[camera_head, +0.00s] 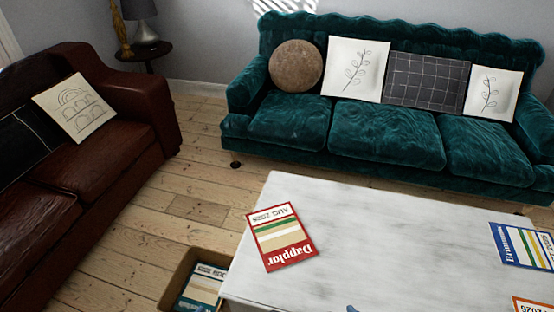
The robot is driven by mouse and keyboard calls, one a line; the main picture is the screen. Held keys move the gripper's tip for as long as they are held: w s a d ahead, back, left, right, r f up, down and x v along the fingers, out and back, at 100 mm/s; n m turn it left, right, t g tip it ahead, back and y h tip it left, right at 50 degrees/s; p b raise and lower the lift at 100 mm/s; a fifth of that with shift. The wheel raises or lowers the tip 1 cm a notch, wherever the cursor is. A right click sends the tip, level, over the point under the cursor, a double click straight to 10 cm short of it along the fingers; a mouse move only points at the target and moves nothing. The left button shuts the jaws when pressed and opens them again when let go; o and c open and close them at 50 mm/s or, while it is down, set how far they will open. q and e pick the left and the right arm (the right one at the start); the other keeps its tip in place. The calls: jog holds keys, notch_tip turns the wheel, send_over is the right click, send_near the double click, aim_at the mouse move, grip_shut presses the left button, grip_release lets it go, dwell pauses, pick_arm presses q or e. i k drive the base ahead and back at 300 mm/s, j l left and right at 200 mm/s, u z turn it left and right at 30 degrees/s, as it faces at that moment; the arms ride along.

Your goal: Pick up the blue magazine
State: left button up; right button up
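A blue-bordered magazine (524,246) lies flat near the right edge of the white table. Its title starts with "Brimm" and it has blue, green and yellow stripes; the picture's edge cuts off part of it.
A red magazine (281,237) lies on the white table (390,240); an orange-edged one (534,304) is cut off bottom right. An open box (178,277) with a dark teal magazine stands left of the table. A green sofa (385,135) and brown sofa (100,180) border the floor.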

aim_at(524, 248)
jog(key=z, duration=1.95)
